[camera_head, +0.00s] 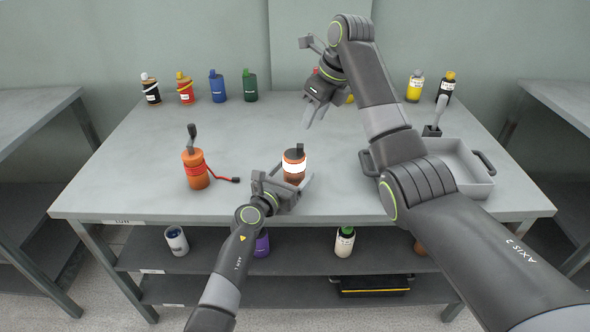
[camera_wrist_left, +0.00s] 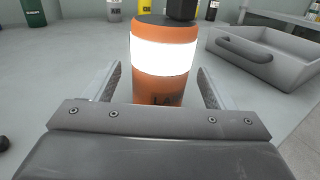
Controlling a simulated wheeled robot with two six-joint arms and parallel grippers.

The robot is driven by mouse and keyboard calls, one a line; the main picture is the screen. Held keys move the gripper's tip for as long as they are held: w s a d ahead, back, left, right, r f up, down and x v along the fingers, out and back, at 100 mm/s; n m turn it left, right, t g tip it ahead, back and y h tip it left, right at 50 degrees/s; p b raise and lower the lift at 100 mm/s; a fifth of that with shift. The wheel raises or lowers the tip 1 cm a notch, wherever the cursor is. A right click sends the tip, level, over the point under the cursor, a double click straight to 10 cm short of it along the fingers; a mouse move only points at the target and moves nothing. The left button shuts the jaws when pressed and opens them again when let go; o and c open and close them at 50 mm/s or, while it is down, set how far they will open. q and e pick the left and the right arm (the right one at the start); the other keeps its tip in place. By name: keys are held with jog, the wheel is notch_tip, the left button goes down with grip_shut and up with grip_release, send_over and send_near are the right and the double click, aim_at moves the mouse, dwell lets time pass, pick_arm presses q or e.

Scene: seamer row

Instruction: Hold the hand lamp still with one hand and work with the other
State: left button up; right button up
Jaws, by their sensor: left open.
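An orange lamp (camera_head: 294,170) with a bright white glowing band and a dark top stands upright near the front middle of the table. It also shows in the left wrist view (camera_wrist_left: 163,85). My left gripper (camera_head: 283,184) is open, with one finger on each side of the lamp's lower part; in the wrist view a gap shows on both sides. A second orange canister (camera_head: 195,172) with a red band, a black upright handle and a red cord stands to the left. My right gripper (camera_head: 316,108) is raised over the back middle of the table; its finger spacing is unclear.
A grey tray (camera_head: 470,194) with dark handles stands at the right. Several small bottles line the back edge, including a blue one (camera_head: 217,88) and a yellow one (camera_head: 415,88). More containers stand on the lower shelf (camera_head: 200,258).

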pick_arm(q)
jog(key=shift+x, duration=1.05)
jog(key=shift+c, duration=0.4)
